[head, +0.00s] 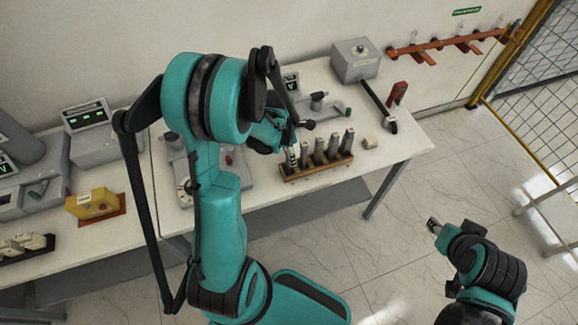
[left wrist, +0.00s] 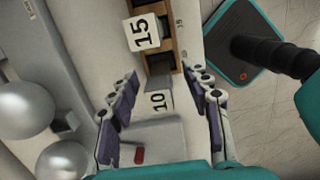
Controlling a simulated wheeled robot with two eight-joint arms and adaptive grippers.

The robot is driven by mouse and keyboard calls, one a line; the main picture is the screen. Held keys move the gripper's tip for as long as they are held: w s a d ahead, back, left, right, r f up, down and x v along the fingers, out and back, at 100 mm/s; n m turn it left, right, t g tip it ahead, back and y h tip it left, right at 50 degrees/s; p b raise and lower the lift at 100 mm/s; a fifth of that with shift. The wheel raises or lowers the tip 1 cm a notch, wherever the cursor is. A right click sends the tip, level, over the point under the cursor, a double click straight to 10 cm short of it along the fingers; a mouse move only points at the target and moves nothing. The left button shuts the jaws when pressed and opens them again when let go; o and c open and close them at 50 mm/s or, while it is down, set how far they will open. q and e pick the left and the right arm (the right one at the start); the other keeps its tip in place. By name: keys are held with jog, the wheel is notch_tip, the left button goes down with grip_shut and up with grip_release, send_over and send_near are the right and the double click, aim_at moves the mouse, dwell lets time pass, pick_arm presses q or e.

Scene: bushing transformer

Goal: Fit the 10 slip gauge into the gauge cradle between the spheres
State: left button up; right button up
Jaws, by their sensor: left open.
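The 10 slip gauge (left wrist: 158,100) is a grey block with a white label, between the fingers of my left gripper (left wrist: 163,92) in the left wrist view. The fingers are open and apart from it. In the head view my left gripper (head: 284,138) is by the left end of the wooden rack (head: 318,168). Two large shiny spheres, an upper one (left wrist: 25,108) and a lower one (left wrist: 62,160), show at the left wrist view's left edge. The cradle between them is not clear. My right gripper (head: 434,225) hangs over the floor; its jaws are too small to read.
The rack holds several upright gauges, including one marked 15 (left wrist: 142,32). A grey box (head: 356,60) and a red item (head: 397,92) stand behind. My left arm hides part of the table (head: 410,143).

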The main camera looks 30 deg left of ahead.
pick_arm(q)
jog(key=shift+w+f, duration=0.15)
jog(key=shift+f, duration=0.55)
grip_shut()
